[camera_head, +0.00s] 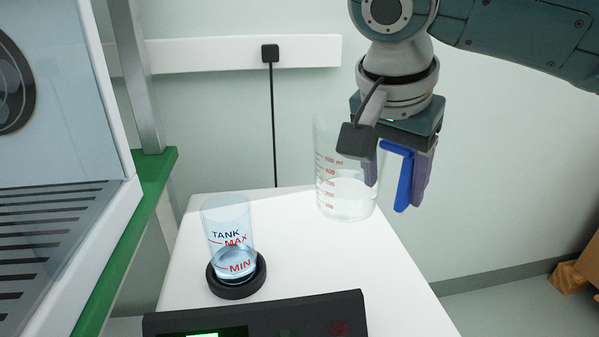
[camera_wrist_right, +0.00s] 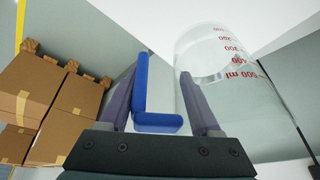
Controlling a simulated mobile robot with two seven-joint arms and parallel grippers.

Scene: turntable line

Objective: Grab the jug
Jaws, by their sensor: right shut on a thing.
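The clear jug (camera_head: 345,195) has red ml marks, some clear liquid in its lower part and a blue handle (camera_head: 404,182) on its right. It is over the back right of the white table. I cannot tell whether its base touches the table. My right gripper (camera_head: 396,188) points down and is shut on the blue handle, with a finger on each side. In the right wrist view the handle (camera_wrist_right: 157,122) is between the fingers and the jug body (camera_wrist_right: 225,95) is on the right. My left gripper is not in view.
A clear tank (camera_head: 229,235) marked MAX and MIN, with some liquid, stands on a round black base (camera_head: 237,281) on the white table (camera_head: 310,260). A dark device (camera_head: 255,318) lies in front. A green-edged frame (camera_head: 128,235) is at left. Cardboard boxes (camera_wrist_right: 50,100) are behind the gripper.

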